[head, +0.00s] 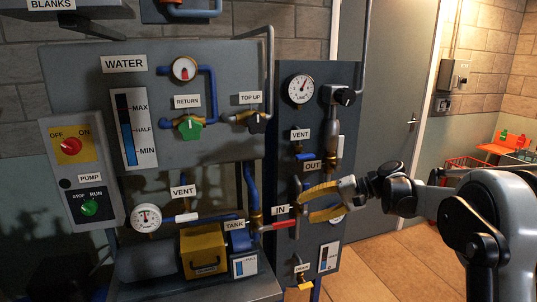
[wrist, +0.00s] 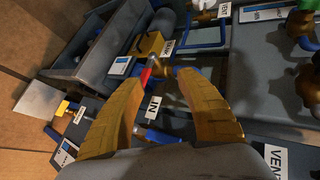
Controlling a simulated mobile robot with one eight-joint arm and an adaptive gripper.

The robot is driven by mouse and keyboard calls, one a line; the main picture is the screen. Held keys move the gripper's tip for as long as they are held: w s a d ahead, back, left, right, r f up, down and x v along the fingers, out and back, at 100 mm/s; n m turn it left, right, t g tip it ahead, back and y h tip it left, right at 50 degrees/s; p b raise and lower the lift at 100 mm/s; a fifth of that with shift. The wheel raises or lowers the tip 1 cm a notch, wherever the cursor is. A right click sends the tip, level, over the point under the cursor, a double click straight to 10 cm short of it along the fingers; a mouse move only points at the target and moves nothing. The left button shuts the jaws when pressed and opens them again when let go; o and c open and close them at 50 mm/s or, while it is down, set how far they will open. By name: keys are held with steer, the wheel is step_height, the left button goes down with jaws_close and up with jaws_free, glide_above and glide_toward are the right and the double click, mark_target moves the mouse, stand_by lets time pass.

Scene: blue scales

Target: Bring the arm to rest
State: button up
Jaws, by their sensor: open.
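My gripper (head: 309,204) is in front of the dark right-hand panel (head: 348,215), with its yellow fingers pointing left. In the wrist view the two fingers (wrist: 160,80) are spread apart with nothing held between them. My arm reaches in from the right edge of the head view. The red lever (head: 279,225) near the IN label (head: 280,210) is just left of the fingertips. In the wrist view the red lever (wrist: 146,76) shows beyond the gap between the fingers. I cannot tell how far it is from them. The fingers hide part of the dark panel.
The grey WATER panel (head: 225,75) with gauges and valves stands on the left. A yellow box (head: 203,250) sits low by the TANK label. A grey door (head: 385,110) is behind my arm. Red crates (head: 465,165) stand at the far right. Tiled floor (head: 390,265) lies below my arm.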

steer(key=s+r+t+h, duration=0.15)
steer(key=s+h, duration=0.45)
steer(key=s, duration=1.1)
steer(key=s+d+f+n+t+h, duration=0.1)
steer(key=s+d+f+h, duration=0.1)
steer(key=s, duration=0.6)
steer(key=s+d+f+n+t+h, duration=0.1)
steer(key=s+d+f+h, duration=0.2)
steer(key=s, duration=0.6)
steer(key=shift+s+d+f+n+h, duration=0.3)
steer(key=shift+d+f+n+h, duration=0.1)
steer(key=shift+d, duration=0.45)
